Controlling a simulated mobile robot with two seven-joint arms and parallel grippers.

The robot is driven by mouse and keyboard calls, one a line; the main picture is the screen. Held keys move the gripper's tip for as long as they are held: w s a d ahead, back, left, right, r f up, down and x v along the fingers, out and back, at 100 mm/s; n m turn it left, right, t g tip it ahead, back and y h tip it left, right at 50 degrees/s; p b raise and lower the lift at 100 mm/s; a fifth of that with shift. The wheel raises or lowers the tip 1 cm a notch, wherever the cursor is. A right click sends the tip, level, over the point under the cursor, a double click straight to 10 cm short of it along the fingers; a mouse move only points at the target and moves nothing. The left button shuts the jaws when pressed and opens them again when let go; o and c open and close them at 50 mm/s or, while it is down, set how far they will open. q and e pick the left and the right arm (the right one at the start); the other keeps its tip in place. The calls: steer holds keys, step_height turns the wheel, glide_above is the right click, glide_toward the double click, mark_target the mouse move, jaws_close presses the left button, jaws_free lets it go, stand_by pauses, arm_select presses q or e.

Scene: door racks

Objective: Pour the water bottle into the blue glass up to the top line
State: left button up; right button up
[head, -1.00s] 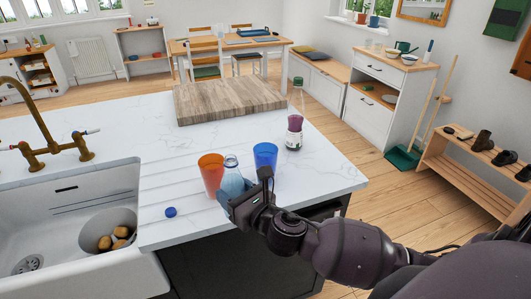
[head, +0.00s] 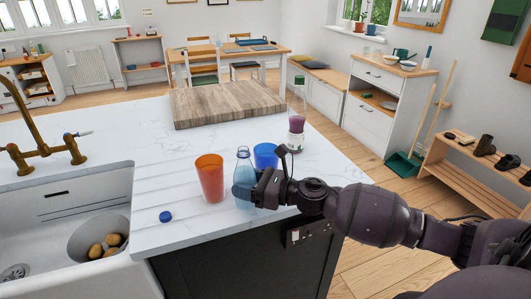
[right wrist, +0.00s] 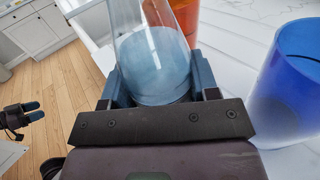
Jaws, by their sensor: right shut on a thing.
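The clear water bottle (head: 243,180) is upright and uncapped, with pale blue water in its lower part. My right gripper (head: 257,190) is shut on it low down; the right wrist view shows the bottle (right wrist: 155,60) between the blue finger pads (right wrist: 160,85). I cannot tell whether its base touches the counter. The blue glass (head: 265,156) stands just behind and right of the bottle, partly hidden by my gripper; it also shows at the right of the wrist view (right wrist: 290,85).
An orange glass (head: 209,178) stands just left of the bottle. A blue cap (head: 166,216) lies on the white counter (head: 150,190). A bottle with purple content (head: 297,122) stands behind the blue glass, and a wooden board (head: 225,103) lies farther back. The sink (head: 60,220) is at left.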

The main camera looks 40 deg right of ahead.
arm_select(q)
steer(key=shift+s+f+b, duration=0.3)
steer(key=shift+f, duration=0.4)
arm_select(e)
steer(key=shift+w+d+f+n+g+y, duration=0.1)
steer(key=shift+d+f+n+g+y, duration=0.05)
steer(key=shift+d+n+g+y, duration=0.15)
steer(key=shift+w+d+f+n+g+y, duration=0.1)
steer(key=shift+d+n, duration=0.1)
steer(key=shift+d, duration=0.2)
steer(key=shift+r, duration=0.1)
arm_select(q)
steer(key=shift+w+r, duration=0.35)
steer(key=shift+w, duration=0.1)
arm_select(e)
steer(key=shift+m, duration=0.3)
